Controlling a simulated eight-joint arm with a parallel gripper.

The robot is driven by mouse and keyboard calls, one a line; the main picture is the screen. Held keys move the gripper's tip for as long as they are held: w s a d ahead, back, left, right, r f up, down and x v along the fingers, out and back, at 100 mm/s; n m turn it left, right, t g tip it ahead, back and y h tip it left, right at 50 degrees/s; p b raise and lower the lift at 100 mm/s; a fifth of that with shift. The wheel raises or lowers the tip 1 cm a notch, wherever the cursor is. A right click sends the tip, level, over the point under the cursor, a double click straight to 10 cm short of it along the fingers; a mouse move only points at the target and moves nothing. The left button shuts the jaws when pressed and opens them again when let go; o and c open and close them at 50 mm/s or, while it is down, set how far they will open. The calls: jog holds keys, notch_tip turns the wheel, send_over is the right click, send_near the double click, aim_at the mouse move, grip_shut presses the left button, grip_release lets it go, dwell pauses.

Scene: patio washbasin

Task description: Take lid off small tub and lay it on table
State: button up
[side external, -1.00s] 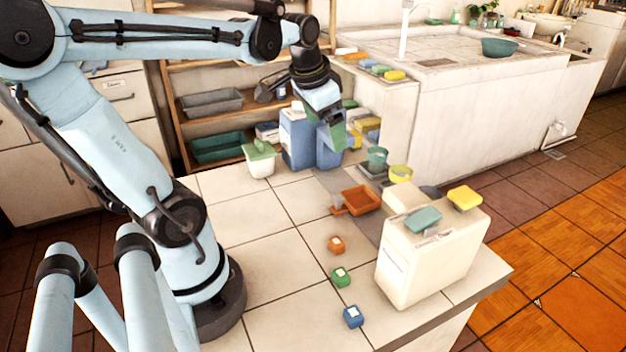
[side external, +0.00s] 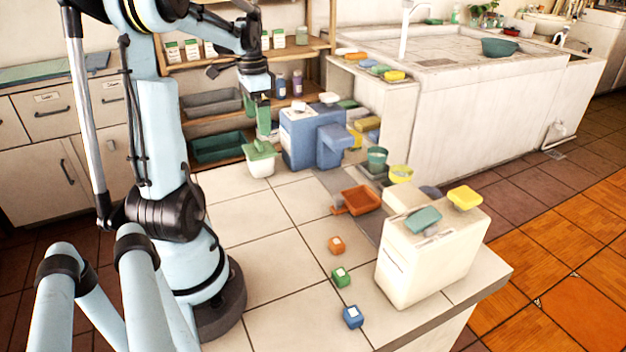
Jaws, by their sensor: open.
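The small tub (side external: 261,168) is white and stands upright near the back left of the tiled table (side external: 240,216). Its pale green lid (side external: 258,150) sits on top, with a raised part in the middle. My gripper (side external: 264,138) points down right above the lid, its green fingers close to the lid's raised part. It is open. Whether the fingers touch the lid or stand around its raised part, I cannot tell at this size.
Blue containers (side external: 300,140) stand close to the right of the tub. An orange tray (side external: 361,199), small orange, green and blue blocks (side external: 340,277) and a big white container (side external: 425,262) are further right. The table's left middle is clear.

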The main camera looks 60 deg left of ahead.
aim_at(259, 141)
jog(key=shift+s+d+f, duration=0.1)
jog(key=shift+f, duration=1.6)
jog(key=shift+s+d+f, duration=0.1)
jog(key=shift+f, duration=1.6)
jog(key=c, duration=1)
